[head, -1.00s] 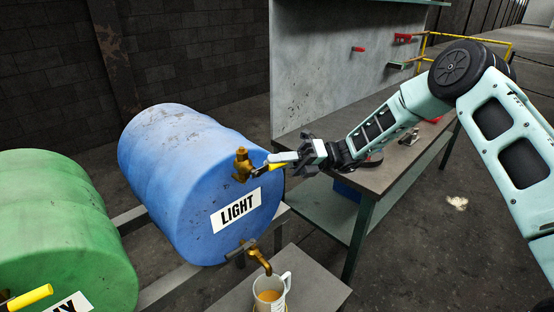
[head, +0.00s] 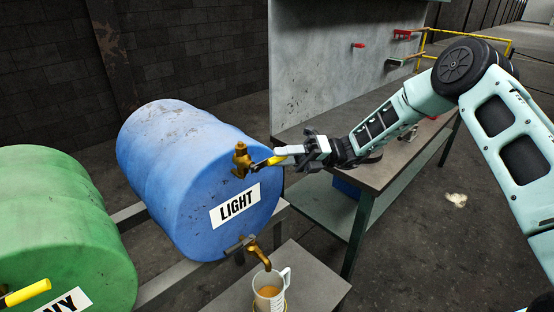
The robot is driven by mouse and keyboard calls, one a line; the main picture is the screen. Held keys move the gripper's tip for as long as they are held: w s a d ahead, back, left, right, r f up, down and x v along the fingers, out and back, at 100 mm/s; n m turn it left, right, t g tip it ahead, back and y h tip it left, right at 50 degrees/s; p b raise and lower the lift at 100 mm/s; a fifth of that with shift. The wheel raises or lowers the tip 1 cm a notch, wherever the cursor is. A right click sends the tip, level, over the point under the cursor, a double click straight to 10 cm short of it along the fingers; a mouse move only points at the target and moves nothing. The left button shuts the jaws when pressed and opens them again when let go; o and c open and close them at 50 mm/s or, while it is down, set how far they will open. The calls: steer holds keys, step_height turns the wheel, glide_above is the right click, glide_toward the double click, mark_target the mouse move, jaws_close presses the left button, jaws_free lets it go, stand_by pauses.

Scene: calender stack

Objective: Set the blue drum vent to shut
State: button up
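The blue drum (head: 165,150) lies on its side with a "LIGHT" label on its end. Its brass vent (head: 240,160) is at the top of that end, with a yellow-gripped lever (head: 273,161) pointing right, roughly level. My gripper (head: 284,155) is at the outer end of the lever, reaching in from the right. A pale finger lies over the yellow grip and overlaps it in the picture. I cannot tell whether the fingers are closed on it, since the far finger is hidden.
A brass tap (head: 258,256) low on the drum is above a clear jug (head: 270,287) holding amber liquid. A green drum (head: 70,220) with another yellow lever (head: 25,293) is at left. A workbench (head: 395,170) with an upright grey panel (head: 330,70) stands behind my arm.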

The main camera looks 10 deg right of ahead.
steer(key=b+v, duration=0.5)
steer(key=v, duration=1.1)
steer(key=shift+f, duration=0.25)
steer(key=s+a+f+n+h, duration=0.4)
steer(key=s+n+h, duration=0.4)
steer(key=s+h, duration=0.2)
steer(key=s+d+r+n+t+h, duration=0.2)
steer(key=s+d+n+t+h, duration=0.65)
steer(key=s+n, duration=0.7)
steer(key=s+a+r+n+g, duration=0.1)
steer(key=s+a+n+g, duration=0.1)
steer(key=s+a+n, duration=0.3)
steer(key=s+a+n+g, duration=0.2)
steer(key=s+a+n, duration=0.4)
steer(key=a, duration=0.6)
steer(key=shift+r, duration=0.35)
